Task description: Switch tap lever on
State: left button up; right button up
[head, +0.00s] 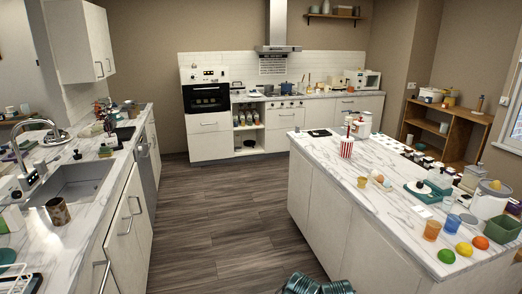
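A chrome tap (38,124) with a high curved spout stands at the left, behind the sink (82,182) set in the marble-look counter. Its base is near the left picture edge, among small items. The lever is too small to make out clearly, and I cannot tell its position. No running water can be made out. Neither of my grippers is visible in the head view.
A brown patterned cup (57,211) stands on the counter's front edge by the sink. Cabinets with bar handles lie below. Dark wooden floor (215,215) is clear between this counter and the crowded island (393,206) at the right. An oven (206,98) stands at the back.

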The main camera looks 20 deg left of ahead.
aim_at(58, 158)
jog(key=i+u, duration=0.3)
jog(key=u, duration=0.15)
jog(key=i+u, duration=0.3)
jog(key=u, duration=0.15)
jog(key=i+l+u, duration=0.15)
jog(key=i+u, duration=0.25)
jog(key=i+l+u, duration=0.2)
jog(key=u, duration=0.25)
jog(key=i+l+u, duration=0.8)
jog(key=l, duration=0.15)
jog(key=i+l+z, duration=0.15)
jog(key=i, duration=0.3)
jog(key=i+l+z, duration=0.2)
jog(key=i, duration=0.3)
jog(key=i+l+z, duration=0.15)
jog(key=i, duration=0.35)
